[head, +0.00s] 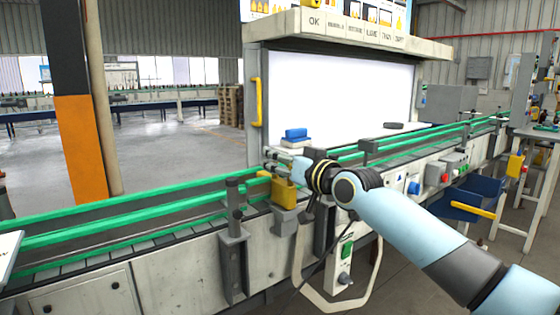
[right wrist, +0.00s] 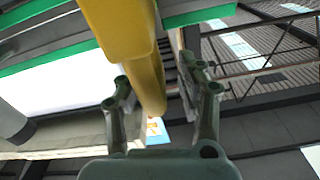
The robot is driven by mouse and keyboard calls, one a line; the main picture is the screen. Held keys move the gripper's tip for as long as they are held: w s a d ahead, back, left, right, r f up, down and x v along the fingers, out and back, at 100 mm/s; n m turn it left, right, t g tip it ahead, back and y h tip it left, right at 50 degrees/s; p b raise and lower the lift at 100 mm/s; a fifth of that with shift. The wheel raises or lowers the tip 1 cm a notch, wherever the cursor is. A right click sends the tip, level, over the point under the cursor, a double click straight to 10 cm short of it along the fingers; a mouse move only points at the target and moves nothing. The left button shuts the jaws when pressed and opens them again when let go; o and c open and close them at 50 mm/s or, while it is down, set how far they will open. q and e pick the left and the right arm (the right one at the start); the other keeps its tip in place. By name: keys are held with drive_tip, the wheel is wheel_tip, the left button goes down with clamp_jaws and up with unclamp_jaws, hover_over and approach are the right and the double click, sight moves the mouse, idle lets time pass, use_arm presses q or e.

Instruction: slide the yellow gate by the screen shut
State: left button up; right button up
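The yellow gate (head: 284,190) is a small block on the near side of the conveyor, below and in front of the white screen (head: 340,90). In the right wrist view, a yellow body with a narrower bar (right wrist: 151,85) comes down between my fingers. My right gripper (head: 272,164) is at the gate's top in the head view. In the right wrist view its two fingers (right wrist: 160,85) stand apart on either side of the bar, with gaps showing. It is open; contact cannot be told. My left gripper is not in view.
Green rails (head: 130,222) run along the conveyor on both sides of the gate. A blue block (head: 296,134) lies at the screen's foot. A yellow handle (head: 257,102) stands at the screen's left edge. A grey post (head: 234,240) stands left of the gate.

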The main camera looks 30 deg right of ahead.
drive_tip(key=shift+d, duration=0.15)
drive_tip(key=shift+s+f, duration=0.1)
drive_tip(key=shift+s, duration=0.15)
drive_tip(key=s, duration=1.1)
drive_tip(key=shift+s+d, duration=0.25)
drive_tip(key=shift+d, duration=0.2)
